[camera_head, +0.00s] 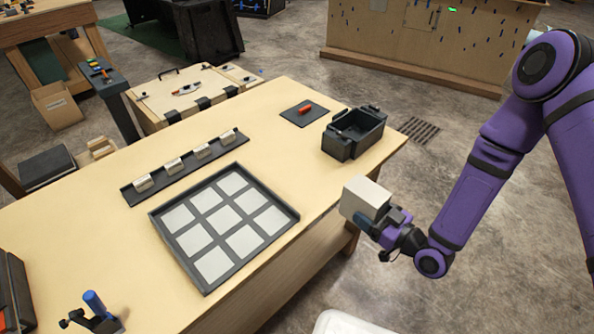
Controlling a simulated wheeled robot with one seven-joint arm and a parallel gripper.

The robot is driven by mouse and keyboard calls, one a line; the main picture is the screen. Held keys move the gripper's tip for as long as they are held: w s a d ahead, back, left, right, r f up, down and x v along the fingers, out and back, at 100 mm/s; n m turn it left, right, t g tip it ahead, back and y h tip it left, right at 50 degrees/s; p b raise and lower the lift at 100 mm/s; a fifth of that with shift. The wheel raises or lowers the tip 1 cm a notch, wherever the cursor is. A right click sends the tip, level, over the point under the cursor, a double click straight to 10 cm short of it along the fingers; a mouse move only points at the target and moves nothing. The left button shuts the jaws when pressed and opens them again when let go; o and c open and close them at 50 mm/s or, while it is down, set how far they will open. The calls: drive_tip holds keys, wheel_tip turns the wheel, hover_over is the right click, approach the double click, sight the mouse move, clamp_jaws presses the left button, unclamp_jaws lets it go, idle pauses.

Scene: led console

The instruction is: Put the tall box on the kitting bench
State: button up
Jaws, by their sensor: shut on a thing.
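A pale grey-white box (366,197), the only one in my grip and likely the tall box, is held in the air. My gripper (377,222) is shut on it from the lower right; its fingertips are partly hidden by the box. The box appears just off the right edge of a long light-wood bench (290,120), which seems to be the kitting bench. From this single view I cannot tell the box's exact height above the bench top.
On the bench are a dark tray with pale square cells (158,214), a dark strip with several small pale blocks (133,198), a black open bin (340,146), and a dark mat with a red piece (304,110). Bare wood lies between tray and bin.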

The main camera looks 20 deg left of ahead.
sight(351, 201)
drive_tip(key=x, duration=1.8)
drive_tip(key=shift+s, duration=0.15)
drive_tip(key=shift+f, duration=0.25)
drive_tip(key=shift+f, duration=0.15)
drive_tip(key=o, duration=1.1)
drive_tip(key=shift+c, duration=0.2)
drive_tip(key=shift+d, duration=0.1)
drive_tip(key=v, duration=1.2)
